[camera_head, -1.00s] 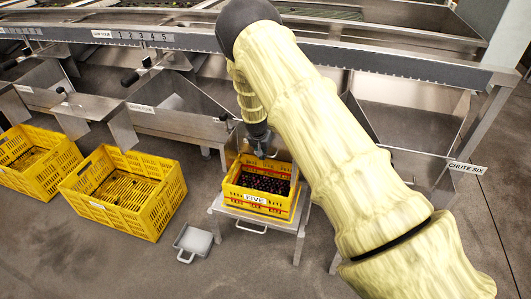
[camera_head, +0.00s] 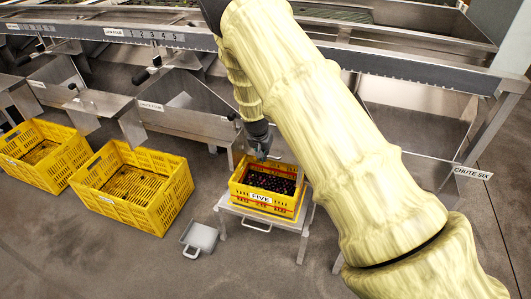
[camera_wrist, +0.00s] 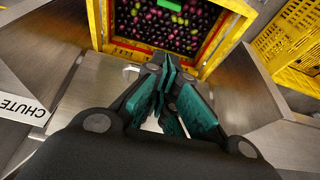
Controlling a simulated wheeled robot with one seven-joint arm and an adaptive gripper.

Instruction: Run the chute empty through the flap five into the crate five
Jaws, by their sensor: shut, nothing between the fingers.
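Crate five (camera_head: 262,203) is yellow with a FIVE label and sits on a small stand at the chute outlet. It holds many dark purple fruits with a few green ones; the wrist view shows them (camera_wrist: 165,30) close up. My gripper (camera_head: 263,155) is shut and empty, just behind the crate's rear rim. In the wrist view its fingertips (camera_wrist: 170,68) point toward the crate, above bare metal of the chute (camera_wrist: 100,85).
Two yellow slatted crates (camera_head: 178,212) (camera_head: 52,179) stand on the floor to the left. A grey scoop-like pan (camera_head: 199,238) lies beside the stand (camera_head: 235,208). A sign marks chute six (camera_head: 472,172) at right.

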